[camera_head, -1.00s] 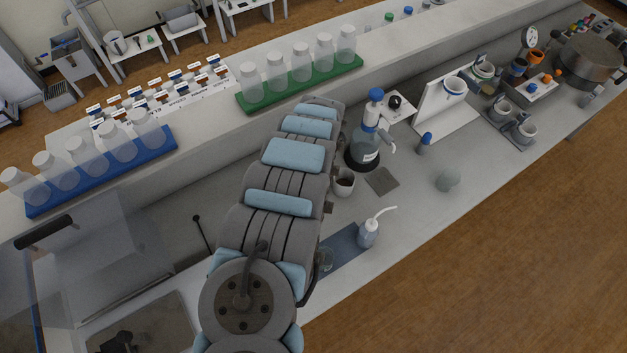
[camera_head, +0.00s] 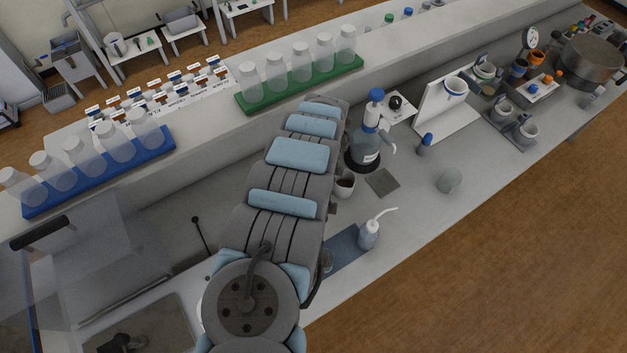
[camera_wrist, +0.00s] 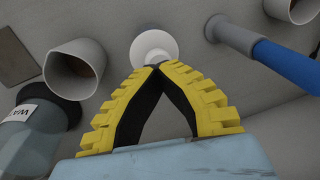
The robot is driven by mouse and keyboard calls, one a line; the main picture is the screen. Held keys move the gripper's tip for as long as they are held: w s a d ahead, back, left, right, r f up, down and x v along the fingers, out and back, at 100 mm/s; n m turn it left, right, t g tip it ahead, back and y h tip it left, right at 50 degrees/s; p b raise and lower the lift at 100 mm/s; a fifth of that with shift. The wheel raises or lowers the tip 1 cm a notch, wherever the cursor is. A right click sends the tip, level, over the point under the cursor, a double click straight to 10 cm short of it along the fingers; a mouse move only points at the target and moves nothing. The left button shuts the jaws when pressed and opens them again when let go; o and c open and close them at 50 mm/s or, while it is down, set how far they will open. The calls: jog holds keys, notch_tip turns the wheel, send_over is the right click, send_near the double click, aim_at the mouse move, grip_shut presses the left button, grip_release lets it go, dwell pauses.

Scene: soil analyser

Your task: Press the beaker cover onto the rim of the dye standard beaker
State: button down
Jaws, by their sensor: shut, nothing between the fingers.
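My gripper (camera_wrist: 155,67) has yellow ribbed fingers with dark inner pads, and its tips meet with nothing between them. Directly beyond the tips in the wrist view is a white round piece with a paler raised middle (camera_wrist: 154,45), which looks like the beaker cover. The fingers overlap its near edge in the picture; I cannot tell whether they touch it. What lies under it is hidden, so I cannot tell whether it sits on the dye standard beaker's rim. In the head view my arm hides the gripper and this spot.
A white cup with brown contents (camera_wrist: 78,68) stands left of the fingers, with a labelled bottle (camera_wrist: 35,135) nearer. In the head view, a wash bottle (camera_head: 369,235) and clear beaker (camera_head: 449,181) stand on the bench, right of my arm.

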jog(key=shift+g+y+b, duration=0.4)
jog(key=shift+y+b, duration=0.3)
jog(key=shift+b, duration=1.85)
dwell(0.5)
jog(key=shift+f, duration=0.2)
jog(key=shift+r, duration=0.15)
dwell(0.5)
jog(key=shift+r, duration=0.35)
jog(key=shift+f+m+b, duration=0.15)
jog(key=shift+m+b, duration=0.15)
jog(key=shift+b, duration=0.15)
dwell(0.5)
jog(key=shift+g+y+b, duration=0.4)
jog(key=shift+y+b, duration=0.3)
jog(key=shift+b, duration=1.45)
dwell(0.6)
